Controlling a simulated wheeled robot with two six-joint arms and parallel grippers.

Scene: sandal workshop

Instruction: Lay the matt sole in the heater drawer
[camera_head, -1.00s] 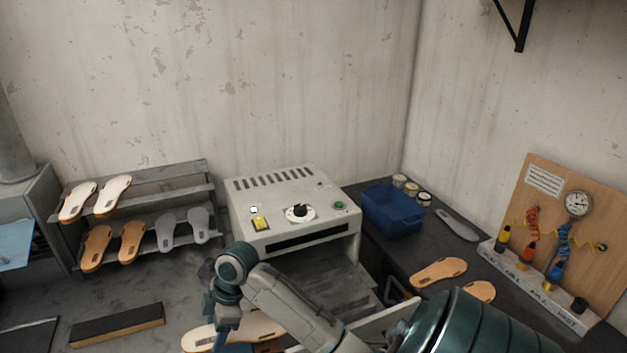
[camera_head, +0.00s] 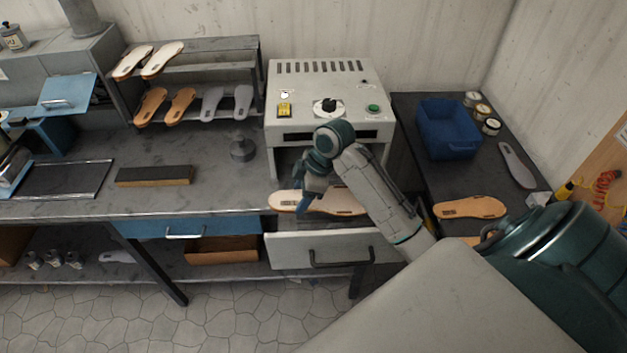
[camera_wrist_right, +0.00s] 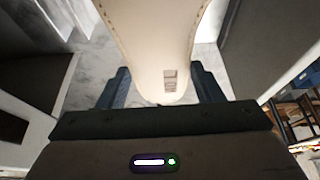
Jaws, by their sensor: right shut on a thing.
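The sole lies roughly flat and crosswise over the opening of the heater drawer. Whether it touches the drawer floor I cannot tell. In the right wrist view, the sole (camera_wrist_right: 157,45) runs away from between the two fingers, with a small printed mark near its held end. The heater drawer (camera_head: 290,250) is pulled out below the white heater (camera_head: 290,118), its dark handle facing front. My arm hides the drawer's right part. My left gripper is out of view.
A shoe rack (camera_head: 190,64) with several soles stands left of the heater. A blue bin (camera_head: 447,140), small jars and loose soles (camera_head: 470,207) are on the dark right bench.

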